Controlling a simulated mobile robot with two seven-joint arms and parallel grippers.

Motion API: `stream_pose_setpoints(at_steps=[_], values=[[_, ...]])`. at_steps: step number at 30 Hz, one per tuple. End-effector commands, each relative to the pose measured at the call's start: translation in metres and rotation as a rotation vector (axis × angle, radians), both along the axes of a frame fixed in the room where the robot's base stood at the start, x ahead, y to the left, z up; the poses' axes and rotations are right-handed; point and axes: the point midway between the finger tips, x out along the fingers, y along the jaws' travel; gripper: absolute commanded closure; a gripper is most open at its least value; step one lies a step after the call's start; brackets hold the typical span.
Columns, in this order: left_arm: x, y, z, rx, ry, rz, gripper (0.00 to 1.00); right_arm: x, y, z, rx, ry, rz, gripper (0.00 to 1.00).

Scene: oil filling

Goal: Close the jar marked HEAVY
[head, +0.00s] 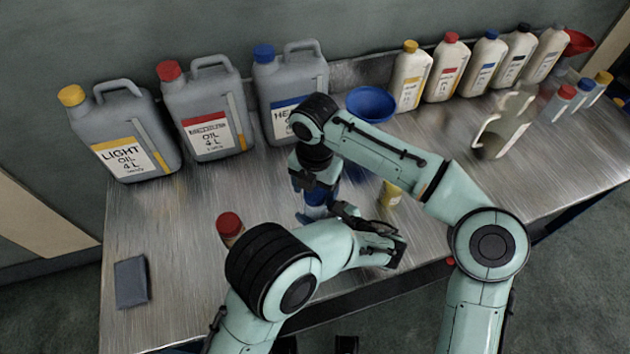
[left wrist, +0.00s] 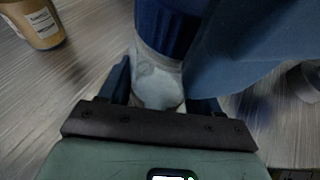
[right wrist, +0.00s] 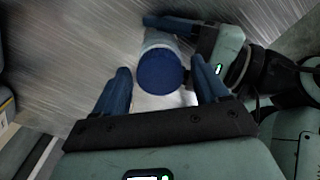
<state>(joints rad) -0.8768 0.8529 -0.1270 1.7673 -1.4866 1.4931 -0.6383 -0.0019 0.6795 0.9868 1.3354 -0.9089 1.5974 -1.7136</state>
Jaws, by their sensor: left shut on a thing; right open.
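A small pale jar (left wrist: 158,80) stands between the fingers of my left gripper (left wrist: 160,90), which is shut on its body. A blue lid (right wrist: 160,72) sits on top of this jar in the right wrist view; whether it is screwed tight I cannot tell. My right gripper (right wrist: 161,78) is open, pointing down, with its fingers on either side of the lid. In the head view my right gripper (head: 316,190) hides most of the jar. The big blue-capped can (head: 285,95), its label partly hidden and starting "HE", stands at the back.
A red-lidded jar (head: 230,225) stands left of the held jar, a yellow one (head: 391,193) to the right. LIGHT (head: 122,135) and red-labelled (head: 206,110) cans, a blue funnel (head: 370,103), several bottles (head: 447,68) and a clear jug (head: 505,125) line the back. A dark pad (head: 131,282) lies front left.

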Motion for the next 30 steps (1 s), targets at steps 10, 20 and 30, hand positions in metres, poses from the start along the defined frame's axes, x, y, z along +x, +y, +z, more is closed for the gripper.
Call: stream_pose_setpoints(at_steps=[10,20,30], values=[[0.0001,-0.0001,0.0002,0.0,0.0,0.0,1.0,0.0,0.0001,0.0001,0.0,0.0,0.0,0.69],[0.0,0.0,0.0001,0.0,0.0,0.0,1.0,-0.0005,0.0006,0.0008,-0.001,0.0,-0.049,0.86],[0.0001,0.0001,0.0001,0.0,0.0,0.0,1.0,-0.0009,0.0006,0.0011,0.0,-0.002,-0.796,0.87]])
